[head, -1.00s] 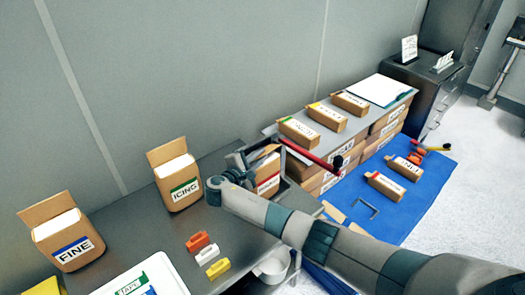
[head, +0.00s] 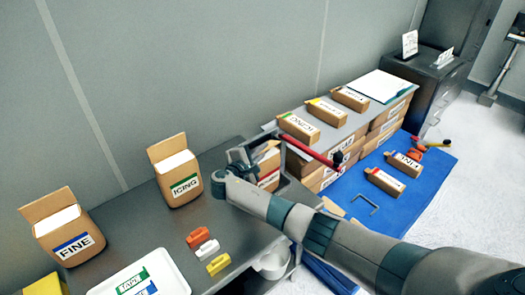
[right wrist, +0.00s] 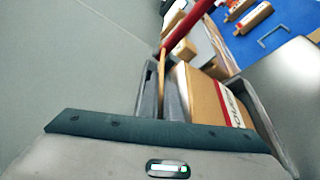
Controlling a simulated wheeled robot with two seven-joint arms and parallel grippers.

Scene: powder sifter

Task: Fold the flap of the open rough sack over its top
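The rough sack (head: 268,180) is a brown box-like sack with a red-striped label, standing on the grey bench and partly hidden by my right gripper in the head view. In the right wrist view the sack (right wrist: 208,97) shows its label sideways, between my fingers. A thin brown edge (right wrist: 162,72), which looks like its flap, stands up close to the left finger. My right gripper (right wrist: 205,90) is open, its fingers wide apart on either side of the sack's top; it also shows in the head view (head: 262,160). I cannot tell whether a finger touches the flap. My left gripper is out of view.
The open icing sack (head: 178,184) and fine sack (head: 82,244) stand to the left, flaps up. Coloured clips (head: 207,250) and a white tray (head: 110,290) lie in front. A red bar (head: 312,152) passes close right of the gripper. Boxes and a blue mat (head: 345,235) lie beyond.

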